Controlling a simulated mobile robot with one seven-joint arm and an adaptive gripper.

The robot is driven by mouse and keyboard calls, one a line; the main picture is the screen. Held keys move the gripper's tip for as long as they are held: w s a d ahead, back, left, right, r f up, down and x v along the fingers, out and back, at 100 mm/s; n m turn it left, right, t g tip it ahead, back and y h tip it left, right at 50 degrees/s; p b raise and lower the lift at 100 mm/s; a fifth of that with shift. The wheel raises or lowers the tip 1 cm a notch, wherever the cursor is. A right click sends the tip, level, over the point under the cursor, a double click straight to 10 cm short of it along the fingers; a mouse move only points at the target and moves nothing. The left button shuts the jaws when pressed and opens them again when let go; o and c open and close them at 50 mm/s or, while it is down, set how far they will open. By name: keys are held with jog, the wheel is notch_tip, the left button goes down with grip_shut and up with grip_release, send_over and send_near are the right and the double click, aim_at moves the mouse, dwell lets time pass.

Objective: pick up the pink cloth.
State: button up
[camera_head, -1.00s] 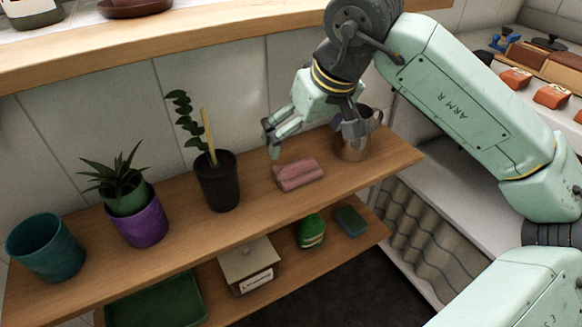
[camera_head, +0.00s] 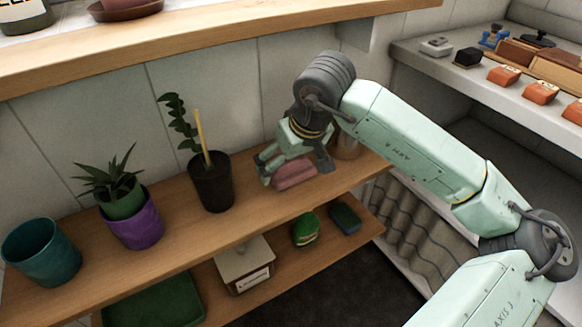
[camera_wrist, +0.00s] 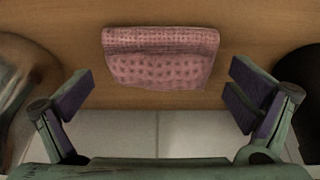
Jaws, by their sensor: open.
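The pink cloth (camera_head: 294,173) lies folded on the upper wooden shelf, to the right of the dark plant pot. In the wrist view the cloth (camera_wrist: 160,58) shows its waffle-like texture and lies between and beyond the open fingers. My gripper (camera_head: 296,167) is open and points down at the cloth, with one finger at each end of it. In the wrist view my gripper (camera_wrist: 160,100) has clear space between each finger and the cloth. My gripper hides part of the cloth in the head view.
A dark pot (camera_head: 213,184) with a leafy plant stands to the left, beside a purple pot (camera_head: 136,231) and a teal pot (camera_head: 42,250). A higher shelf (camera_head: 200,46) runs above.

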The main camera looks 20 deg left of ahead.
jog(key=shift+c, duration=0.4)
jog(key=c, duration=0.7)
jog(key=shift+o, duration=0.2)
jog(key=shift+r, duration=0.1)
jog(key=shift+r, duration=0.55)
notch_tip(320, 180, up, 2)
jog(key=shift+r+b, duration=0.2)
jog(key=shift+b, duration=0.1)
jog(key=s+d, duration=0.3)
jog(key=s+d+r+b, duration=0.1)
jog(key=s+d, duration=0.3)
jog(key=s+d+b, duration=0.1)
jog(key=s+d, duration=0.3)
jog(key=shift+s+r, duration=0.15)
jog(key=shift+s, duration=0.1)
jog(key=shift+c, duration=0.7)
jog(key=shift+o, duration=1.2)
jog(key=c, duration=0.5)
